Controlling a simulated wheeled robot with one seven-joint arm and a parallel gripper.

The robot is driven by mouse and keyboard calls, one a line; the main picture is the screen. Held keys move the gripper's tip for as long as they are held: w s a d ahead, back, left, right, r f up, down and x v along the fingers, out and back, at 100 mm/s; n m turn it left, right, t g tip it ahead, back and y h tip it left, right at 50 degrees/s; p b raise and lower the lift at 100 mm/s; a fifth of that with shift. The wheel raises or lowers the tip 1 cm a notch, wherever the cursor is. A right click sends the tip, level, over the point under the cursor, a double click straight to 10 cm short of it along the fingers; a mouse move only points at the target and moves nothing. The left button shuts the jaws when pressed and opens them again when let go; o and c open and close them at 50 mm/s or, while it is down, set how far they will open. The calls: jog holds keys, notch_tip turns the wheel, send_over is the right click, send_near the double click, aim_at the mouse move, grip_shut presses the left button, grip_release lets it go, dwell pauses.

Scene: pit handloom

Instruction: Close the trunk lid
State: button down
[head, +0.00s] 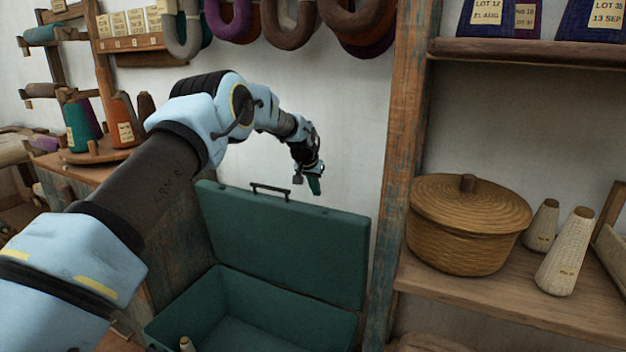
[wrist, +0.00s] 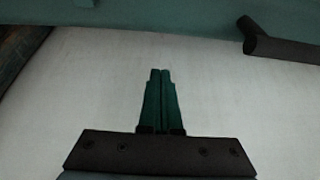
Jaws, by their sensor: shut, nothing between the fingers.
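The green trunk (head: 180,318) stands open below my arm, its inside facing up. Its trunk lid (head: 290,245) is raised, standing roughly upright at the back, with a dark handle (head: 270,190) on its top edge. My gripper (head: 314,186) is above the lid's top edge, to the right of the handle, near the white wall. In the wrist view its two green fingers (wrist: 160,100) are together with nothing between them. The lid's edge (wrist: 150,12) crosses the top of that view, and the handle (wrist: 280,48) shows at the upper right. The fingertips look apart from both.
A wooden post (head: 402,140) rises just right of the trunk. Right of it, a shelf (head: 500,288) holds a lidded basket (head: 468,225) and pale cones (head: 564,250). Yarn hanks (head: 290,25) hang above.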

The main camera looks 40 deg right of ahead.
jog(key=shift+s+a+f+p, duration=0.2)
jog(key=shift+s+a, duration=0.05)
jog(key=shift+a, duration=0.25)
jog(key=shift+s+a+f+p, duration=0.2)
jog(key=shift+s+a+p, duration=0.05)
jog(key=shift+a, duration=0.25)
jog(key=shift+s+a+f+p, duration=0.2)
jog(key=shift+s+a, duration=0.05)
jog(key=shift+a, duration=0.25)
jog(key=shift+s+a+f, duration=0.1)
